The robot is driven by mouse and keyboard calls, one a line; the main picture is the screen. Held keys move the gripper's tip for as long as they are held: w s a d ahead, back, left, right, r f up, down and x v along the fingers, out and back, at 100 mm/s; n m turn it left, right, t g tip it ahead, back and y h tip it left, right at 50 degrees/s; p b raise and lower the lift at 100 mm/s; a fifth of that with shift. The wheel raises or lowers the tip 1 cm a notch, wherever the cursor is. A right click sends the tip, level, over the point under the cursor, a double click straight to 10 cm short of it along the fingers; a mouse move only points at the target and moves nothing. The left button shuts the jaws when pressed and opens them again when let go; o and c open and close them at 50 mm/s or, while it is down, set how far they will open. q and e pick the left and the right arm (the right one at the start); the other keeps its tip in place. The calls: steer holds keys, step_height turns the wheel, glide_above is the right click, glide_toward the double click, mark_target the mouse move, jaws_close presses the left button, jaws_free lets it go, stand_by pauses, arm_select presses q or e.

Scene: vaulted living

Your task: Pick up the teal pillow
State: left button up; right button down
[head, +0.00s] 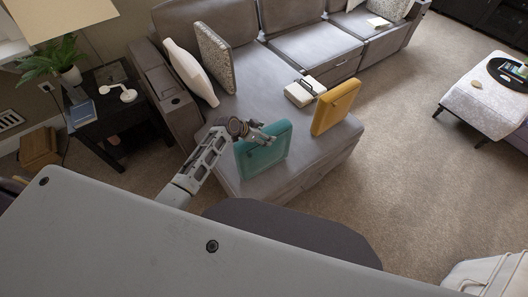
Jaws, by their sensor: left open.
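The teal pillow (264,152) stands on edge near the front end of the grey sofa's chaise (233,118), left of a yellow pillow. My left arm comes in from the lower left. Its gripper (267,136) is open at the teal pillow's upper left edge, overlapping it in the picture. I cannot tell whether the fingers touch the pillow. My right gripper is not in view.
A yellow pillow (336,106) stands close to the right. A white box (299,93), a white pillow (190,71) and a patterned pillow (214,57) are also on the sofa. A dark side table (112,128) stands left. Carpet (420,150) is clear at right.

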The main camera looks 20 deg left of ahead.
arm_select(q)
steer(key=shift+c, duration=0.4)
steer(key=shift+r, duration=0.1)
jaws_close()
